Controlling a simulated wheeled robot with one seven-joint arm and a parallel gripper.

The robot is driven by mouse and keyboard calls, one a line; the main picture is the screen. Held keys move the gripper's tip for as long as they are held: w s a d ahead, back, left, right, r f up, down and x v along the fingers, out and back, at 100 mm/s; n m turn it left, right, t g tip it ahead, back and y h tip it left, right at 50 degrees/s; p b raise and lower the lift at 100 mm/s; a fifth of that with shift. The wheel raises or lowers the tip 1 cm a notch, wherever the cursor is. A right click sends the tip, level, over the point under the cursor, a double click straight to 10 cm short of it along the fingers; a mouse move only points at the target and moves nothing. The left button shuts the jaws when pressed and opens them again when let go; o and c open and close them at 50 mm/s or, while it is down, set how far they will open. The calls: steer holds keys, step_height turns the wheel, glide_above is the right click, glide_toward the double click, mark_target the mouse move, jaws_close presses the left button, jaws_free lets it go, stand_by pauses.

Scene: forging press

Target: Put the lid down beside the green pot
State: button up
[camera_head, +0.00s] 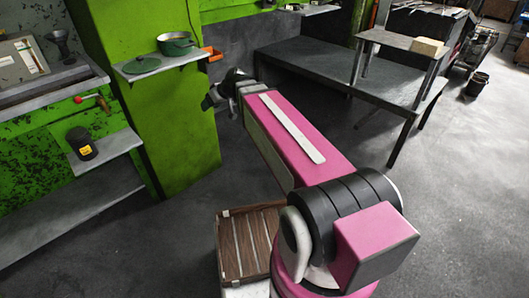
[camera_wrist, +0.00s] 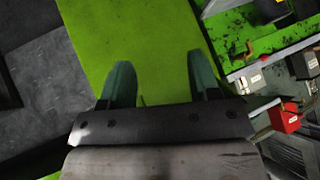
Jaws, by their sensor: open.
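The green pot (camera_head: 175,44) stands on a small grey shelf fixed to the green pillar. The green lid (camera_head: 141,64) lies on the same shelf, to the left of the pot and apart from it, near the shelf's left end. My gripper (camera_head: 211,98) is below and to the right of the shelf, in front of the pillar, clear of the lid and pot. In the wrist view my gripper (camera_wrist: 158,70) has its two fingers spread with nothing between them, facing the green pillar surface. Neither pot nor lid can be made out in the wrist view.
The grey shelf (camera_head: 160,70) is narrow. A lower shelf (camera_head: 108,152) holds a black cylinder (camera_head: 81,141). A dark table (camera_head: 340,72) stands at the right. A wooden crate (camera_head: 230,250) is at the bottom.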

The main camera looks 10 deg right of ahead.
steer(key=s+d+f+m+g+h, duration=0.2)
steer(key=s+d+f+m+h, duration=0.1)
steer(key=s+d+f, duration=0.4)
steer(key=s+d+f+m+g+h, duration=0.2)
steer(key=s+d+f+m+h, duration=0.2)
steer(key=s+d+f, duration=0.3)
steer(key=d+f, duration=0.4)
steer(key=d, duration=0.1)
steer(key=shift+d+h, duration=0.25)
steer(key=shift+h, duration=0.15)
steer(key=shift+s, duration=0.1)
